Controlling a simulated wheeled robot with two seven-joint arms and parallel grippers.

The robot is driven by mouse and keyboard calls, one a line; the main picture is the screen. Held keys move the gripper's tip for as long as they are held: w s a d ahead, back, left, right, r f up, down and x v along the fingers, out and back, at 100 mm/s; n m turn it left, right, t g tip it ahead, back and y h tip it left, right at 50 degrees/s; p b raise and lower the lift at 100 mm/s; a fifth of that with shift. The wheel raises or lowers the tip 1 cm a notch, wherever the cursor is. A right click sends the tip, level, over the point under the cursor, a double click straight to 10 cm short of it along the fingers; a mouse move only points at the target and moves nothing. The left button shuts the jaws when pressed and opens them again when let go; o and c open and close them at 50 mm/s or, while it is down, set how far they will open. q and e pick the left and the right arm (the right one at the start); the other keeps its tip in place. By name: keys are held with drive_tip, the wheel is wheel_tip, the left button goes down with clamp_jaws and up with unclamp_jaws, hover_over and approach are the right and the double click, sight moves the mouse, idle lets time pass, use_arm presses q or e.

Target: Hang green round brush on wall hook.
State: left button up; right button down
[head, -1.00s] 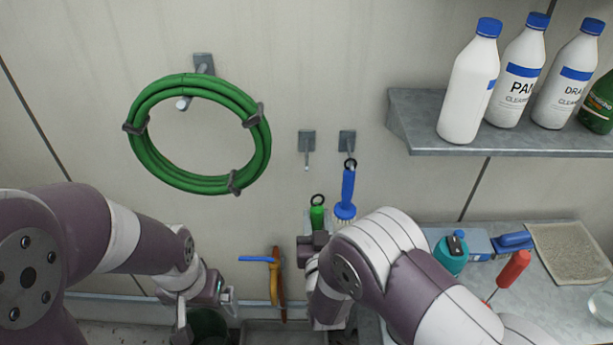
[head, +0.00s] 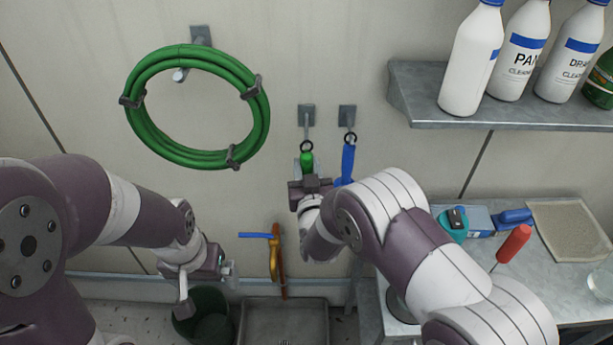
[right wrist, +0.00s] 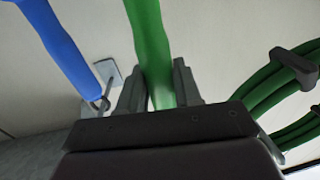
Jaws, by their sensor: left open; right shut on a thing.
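The green round brush (head: 307,161) has a green handle with a black ring at its top; the rest is hidden behind my right gripper. My right gripper (head: 308,183) is shut on the brush handle, and the handle rises between its fingers in the right wrist view (right wrist: 160,75). The brush is roughly upright. Its ring shows at the lower end of the left small wall hook (head: 306,115); I cannot tell whether it is around the hook or in front of it. My left gripper (head: 207,288) is open and empty at the lower left, away from the brush.
A blue brush (head: 348,162) hangs on the hook (head: 347,115) just right. A coiled green hose (head: 150,135) hangs at the left. A shelf (head: 460,115) with bottles is at the right. Below are a counter (head: 560,290), a squeegee-like tool (head: 274,255) and a bin (head: 210,325).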

drive_tip(key=shift+w+f+b, duration=0.15)
drive_tip(key=shift+w+b, duration=0.3)
drive_tip(key=shift+w, duration=1.05)
drive_tip(key=shift+w+f+b, duration=0.4)
drive_tip(key=shift+w+b, duration=0.3)
drive_tip(key=shift+b, duration=0.25)
drive_tip(key=c, duration=0.7)
unclamp_jaws()
